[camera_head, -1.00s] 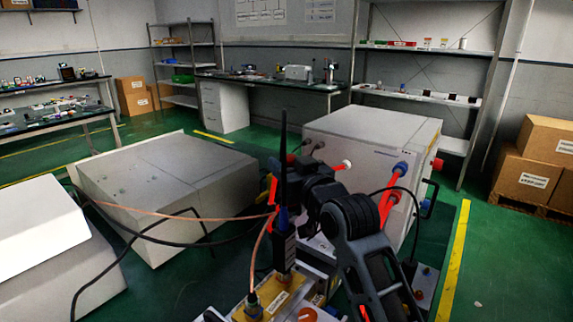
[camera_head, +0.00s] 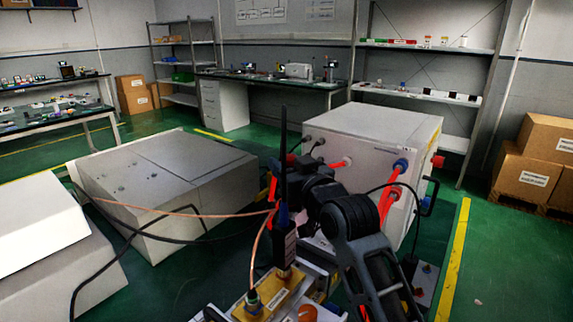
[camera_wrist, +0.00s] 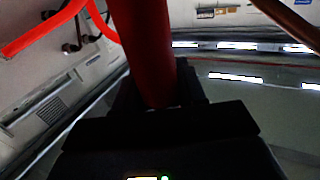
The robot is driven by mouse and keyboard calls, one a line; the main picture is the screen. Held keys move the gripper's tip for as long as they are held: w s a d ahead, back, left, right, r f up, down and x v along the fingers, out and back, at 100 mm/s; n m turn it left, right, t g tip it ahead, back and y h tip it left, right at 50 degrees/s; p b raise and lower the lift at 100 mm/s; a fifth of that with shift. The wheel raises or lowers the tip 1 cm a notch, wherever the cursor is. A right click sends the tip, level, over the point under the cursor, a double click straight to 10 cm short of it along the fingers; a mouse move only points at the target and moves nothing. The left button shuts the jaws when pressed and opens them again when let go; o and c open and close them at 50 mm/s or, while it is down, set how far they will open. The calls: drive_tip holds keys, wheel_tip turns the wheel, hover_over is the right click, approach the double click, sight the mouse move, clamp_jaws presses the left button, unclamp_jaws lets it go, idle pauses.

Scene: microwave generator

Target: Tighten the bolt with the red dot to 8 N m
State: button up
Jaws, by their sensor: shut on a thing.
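My gripper (camera_wrist: 160,104) is shut on a red rod-like handle (camera_wrist: 148,45) in the wrist view. The handle runs up and out of the picture, so its far end is hidden. In the head view my arm stands in front of the white generator cabinet (camera_head: 375,135), and the jaws are hidden behind the arm's own links. Red hoses (camera_head: 389,206) and a blue fitting (camera_head: 401,165) are on the cabinet's side. Red hose also shows at the upper left of the wrist view (camera_wrist: 42,32). I cannot make out a bolt with a red dot in either view.
A low grey cabinet (camera_head: 165,165) stands left, with a white one (camera_head: 38,225) nearer. A copper-coloured cable (camera_head: 165,209) and dark cables cross in front. Shelves, a bench (camera_head: 285,84) and cartons (camera_head: 535,165) line the back and right. Green floor is open at right.

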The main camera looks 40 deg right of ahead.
drive_tip(key=shift+f, duration=0.6)
idle(2.1)
drive_tip(key=shift+r, duration=0.1)
drive_tip(key=shift+r+p, duration=3.7)
drive_tip(key=shift+r, duration=0.95)
drive_tip(key=shift+s, duration=0.1)
